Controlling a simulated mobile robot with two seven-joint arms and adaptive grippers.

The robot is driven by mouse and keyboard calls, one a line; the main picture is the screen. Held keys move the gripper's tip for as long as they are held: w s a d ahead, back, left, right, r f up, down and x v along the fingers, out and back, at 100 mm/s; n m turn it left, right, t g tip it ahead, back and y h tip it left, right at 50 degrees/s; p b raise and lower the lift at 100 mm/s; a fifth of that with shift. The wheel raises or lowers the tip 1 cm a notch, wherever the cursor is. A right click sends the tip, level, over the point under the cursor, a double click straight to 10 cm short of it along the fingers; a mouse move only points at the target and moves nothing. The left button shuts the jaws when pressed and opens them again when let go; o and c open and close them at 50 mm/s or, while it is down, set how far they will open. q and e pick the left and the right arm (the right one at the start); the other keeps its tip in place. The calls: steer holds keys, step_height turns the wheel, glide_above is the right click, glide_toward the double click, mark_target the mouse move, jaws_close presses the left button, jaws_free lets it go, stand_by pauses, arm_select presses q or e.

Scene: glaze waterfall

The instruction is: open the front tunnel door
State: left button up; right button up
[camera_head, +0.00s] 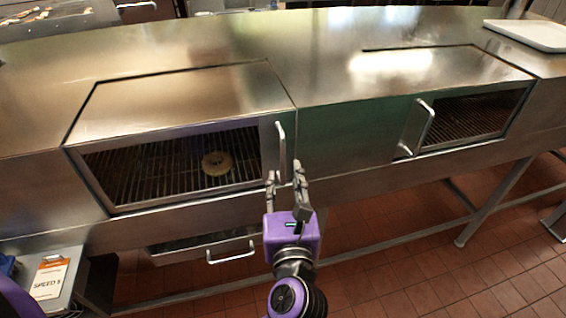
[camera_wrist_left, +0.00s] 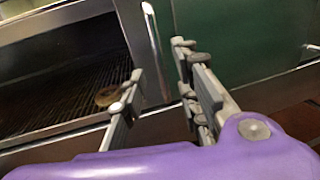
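A steel tunnel oven has two glazed front doors. The left door (camera_head: 172,168) looks shut, and a ring-shaped donut (camera_head: 217,162) shows on the wire rack behind its glass. Its upright bar handle (camera_head: 281,146) is at its right edge and also shows in the left wrist view (camera_wrist_left: 152,35). My left gripper (camera_head: 285,172) is open and empty, with its fingertips around the handle's lower end in the picture. In the left wrist view, the handle appears between the spread fingers (camera_wrist_left: 160,62); contact cannot be told. My right gripper is not in view.
The right door (camera_head: 468,116) has a slanted handle (camera_head: 416,127) at its left side. A lower drawer handle (camera_head: 231,252) is below the left door. A sign reading SPEED (camera_head: 50,277) stands at lower left. The tiled floor (camera_head: 440,255) at right is largely clear.

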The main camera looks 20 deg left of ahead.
mark_target(283, 165)
arm_select(q)
steer(key=p+x, duration=0.1)
steer(key=x, duration=0.5)
steer(key=shift+w, duration=0.1)
steer(key=shift+c, duration=0.5)
jaws_close()
